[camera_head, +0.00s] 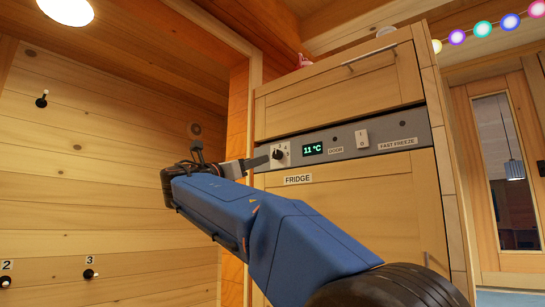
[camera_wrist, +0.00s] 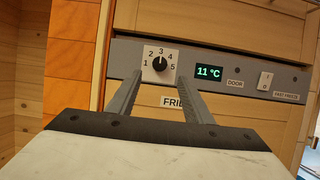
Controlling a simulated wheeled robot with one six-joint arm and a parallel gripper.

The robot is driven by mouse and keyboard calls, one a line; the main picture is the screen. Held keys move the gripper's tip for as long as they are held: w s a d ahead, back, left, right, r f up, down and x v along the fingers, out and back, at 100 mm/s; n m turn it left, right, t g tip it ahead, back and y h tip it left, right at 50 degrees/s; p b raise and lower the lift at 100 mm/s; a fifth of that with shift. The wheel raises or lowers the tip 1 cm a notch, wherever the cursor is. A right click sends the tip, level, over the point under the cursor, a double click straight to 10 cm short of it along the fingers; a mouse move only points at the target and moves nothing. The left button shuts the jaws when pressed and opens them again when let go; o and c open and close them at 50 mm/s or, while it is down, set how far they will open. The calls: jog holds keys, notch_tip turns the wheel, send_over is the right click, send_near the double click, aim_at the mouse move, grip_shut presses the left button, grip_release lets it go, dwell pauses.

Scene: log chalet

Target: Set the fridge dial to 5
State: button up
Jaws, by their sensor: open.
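The fridge dial (camera_wrist: 159,64) is a black knob on a white plate marked 1 to 5. Its white mark points up, towards the 3. In the head view the dial (camera_head: 278,155) sits at the left end of the grey control panel. My gripper (camera_wrist: 159,75) is open and empty, its two grey fingers spread to either side just below the dial in the wrist view. In the head view my gripper (camera_head: 262,163) reaches the panel from the left, close to the dial. Whether the fingers touch the knob I cannot tell.
A green display (camera_head: 314,149) reads 11 °C, right of the dial. Further right on the panel are a white rocker switch (camera_head: 362,138) and the DOOR and FAST FREEZE labels. A FRIDGE label (camera_head: 298,180) is below. A wooden post (camera_head: 237,120) stands left of the fridge.

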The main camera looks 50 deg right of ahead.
aim_at(276, 154)
jog(key=x, duration=1)
jog(key=shift+w+d, duration=0.1)
jog(key=shift+d, duration=0.25)
jog(key=c, duration=1.1)
